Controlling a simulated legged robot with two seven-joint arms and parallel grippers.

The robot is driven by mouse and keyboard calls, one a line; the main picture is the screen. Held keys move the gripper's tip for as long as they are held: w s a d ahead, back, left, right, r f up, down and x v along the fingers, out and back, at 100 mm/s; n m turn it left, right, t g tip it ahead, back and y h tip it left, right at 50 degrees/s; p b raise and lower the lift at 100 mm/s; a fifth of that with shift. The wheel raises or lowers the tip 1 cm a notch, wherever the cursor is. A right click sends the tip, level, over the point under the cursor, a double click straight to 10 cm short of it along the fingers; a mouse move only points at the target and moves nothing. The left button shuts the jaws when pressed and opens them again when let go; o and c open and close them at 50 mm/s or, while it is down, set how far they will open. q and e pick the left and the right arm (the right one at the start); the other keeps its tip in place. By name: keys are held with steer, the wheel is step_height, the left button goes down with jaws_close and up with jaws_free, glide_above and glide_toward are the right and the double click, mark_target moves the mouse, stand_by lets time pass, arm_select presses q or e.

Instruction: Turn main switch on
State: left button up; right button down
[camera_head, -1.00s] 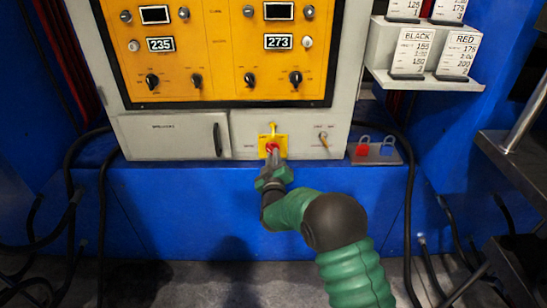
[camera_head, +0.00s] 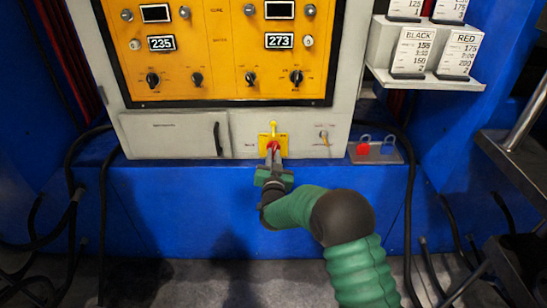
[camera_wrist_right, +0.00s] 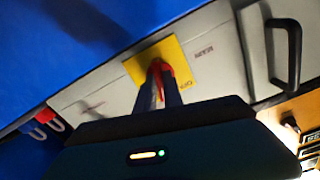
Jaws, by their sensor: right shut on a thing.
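The main switch (camera_head: 273,146) is a red rotary handle on a yellow plate (camera_head: 282,140), low on the grey cabinet front. A yellow tab stands up at the plate's top. My right gripper (camera_head: 273,156) is at the switch from below, its fingers shut on the red handle. In the right wrist view the fingertips (camera_wrist_right: 159,72) meet around the red handle (camera_wrist_right: 164,68), in front of the yellow plate (camera_wrist_right: 178,52). The fingers hide part of the handle. My left gripper is not in view.
A key switch (camera_head: 323,136) sits to the right on the cabinet. A small ledge (camera_head: 386,156) holds red and blue padlocks. A cabinet door with a black handle (camera_head: 218,138) is to the left. The orange control panel (camera_head: 210,88) is above.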

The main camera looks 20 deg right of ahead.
steer(key=m, duration=0.4)
steer(key=m+b, duration=0.1)
steer(key=shift+a+f+m, duration=0.1)
steer(key=shift+f+m, duration=0.15)
steer(key=shift+m, duration=0.15)
stand_by(0.4)
steer(key=c, duration=1.5)
jaws_free()
steer(key=shift+o, duration=0.2)
steer(key=shift+r, duration=0.15)
steer(key=shift+s+r, duration=0.1)
steer(key=shift+s, duration=0.05)
steer(key=p+v, duration=0.5)
steer(key=v, duration=1.1)
steer(key=shift+s, duration=0.3)
